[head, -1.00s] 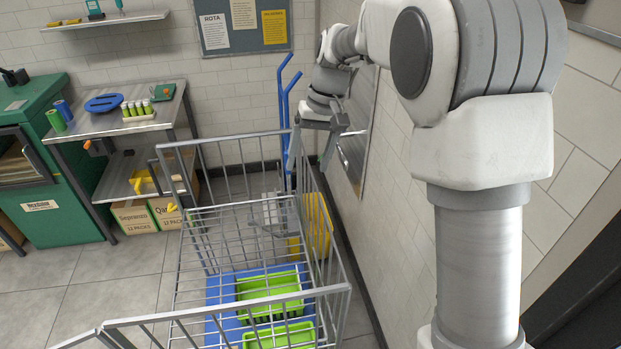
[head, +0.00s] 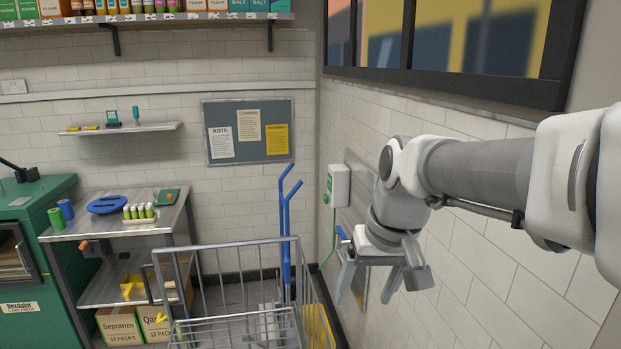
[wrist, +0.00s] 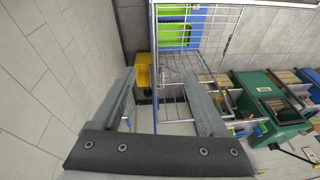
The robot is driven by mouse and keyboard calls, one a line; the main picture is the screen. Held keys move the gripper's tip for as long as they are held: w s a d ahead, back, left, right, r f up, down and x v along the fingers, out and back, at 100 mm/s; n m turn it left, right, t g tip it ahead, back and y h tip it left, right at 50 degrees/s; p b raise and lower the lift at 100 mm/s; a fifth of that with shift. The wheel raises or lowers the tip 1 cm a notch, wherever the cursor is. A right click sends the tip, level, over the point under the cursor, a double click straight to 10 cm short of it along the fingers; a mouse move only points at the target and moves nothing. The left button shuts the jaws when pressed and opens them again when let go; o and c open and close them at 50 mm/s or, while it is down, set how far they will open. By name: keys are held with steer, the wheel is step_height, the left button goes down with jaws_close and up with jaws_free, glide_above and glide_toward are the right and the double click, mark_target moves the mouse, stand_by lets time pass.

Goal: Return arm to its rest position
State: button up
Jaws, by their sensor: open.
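My gripper (head: 366,282) hangs at the right of the head view, in front of the tiled wall and to the right of the wire cart. Its two fingers point down and stand apart, with nothing between them. In the wrist view my gripper (wrist: 160,100) shows both fingers spread, with the cart and floor seen well beyond them. My arm reaches in from the right edge of the head view, bent at the wrist. No held object shows in either view.
A wall box (head: 338,186) is close behind my gripper. A steel table (head: 165,221) and green cabinet (head: 35,262) stand at left. The right wall is near my arm.

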steer(key=s+d+f+t+b, duration=0.1)
steer(key=s+d+f, duration=0.1)
steer(key=s, duration=0.4)
steer(key=s+d+f+m+t+h+b, duration=0.1)
steer(key=s+d+f+t, duration=0.1)
steer(key=s, duration=0.5)
steer(key=shift+s+d+f, duration=0.2)
steer(key=shift+d+f, duration=0.15)
steer(key=shift+d, duration=0.35)
